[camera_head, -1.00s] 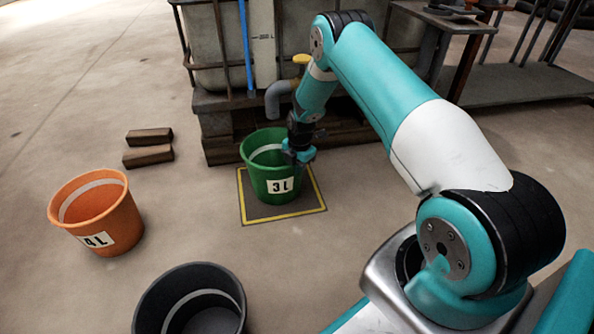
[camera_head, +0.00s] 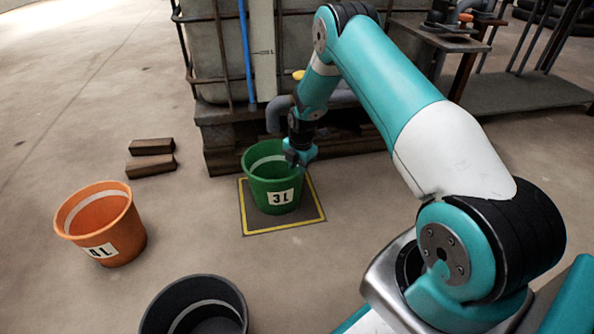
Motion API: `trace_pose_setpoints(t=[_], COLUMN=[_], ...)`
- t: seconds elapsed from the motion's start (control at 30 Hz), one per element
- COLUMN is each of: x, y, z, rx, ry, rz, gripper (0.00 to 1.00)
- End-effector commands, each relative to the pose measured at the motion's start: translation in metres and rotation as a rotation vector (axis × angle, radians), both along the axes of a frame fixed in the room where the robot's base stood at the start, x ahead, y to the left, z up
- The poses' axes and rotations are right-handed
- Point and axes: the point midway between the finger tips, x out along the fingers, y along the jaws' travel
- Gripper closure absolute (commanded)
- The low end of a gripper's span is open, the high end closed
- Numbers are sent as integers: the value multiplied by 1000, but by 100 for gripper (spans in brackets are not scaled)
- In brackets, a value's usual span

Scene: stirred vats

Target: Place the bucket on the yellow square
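The green bucket (camera_head: 272,186), labelled 3L, stands upright inside the yellow square (camera_head: 284,228) outlined on the floor, below the tank's pipe. My gripper (camera_head: 297,160) is at the bucket's right rim and appears to touch it. The fingers are small and partly hidden, so I cannot tell whether they are closed on the rim. An orange bucket (camera_head: 104,232), labelled 4L, stands on the floor to the left. A dark grey bucket (camera_head: 193,306) is at the bottom, cut off by the picture's edge.
A caged tank (camera_head: 215,60) on a dark pallet (camera_head: 222,135) stands behind the square, with a blue tube (camera_head: 246,55) and a grey pipe (camera_head: 278,112). Two brown blocks (camera_head: 151,155) lie left of the pallet. A metal table (camera_head: 440,38) is at upper right. Floor between the buckets is clear.

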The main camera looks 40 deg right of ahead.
Motion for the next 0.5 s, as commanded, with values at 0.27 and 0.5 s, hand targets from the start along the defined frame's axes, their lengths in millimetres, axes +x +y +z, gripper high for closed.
trace_pose_setpoints(t=[0.27,0.5], x=[-5,-4], y=[-1,17], z=[56,91], rx=[0,22], ry=[0,-9], rz=[0,-46], gripper=[72,72])
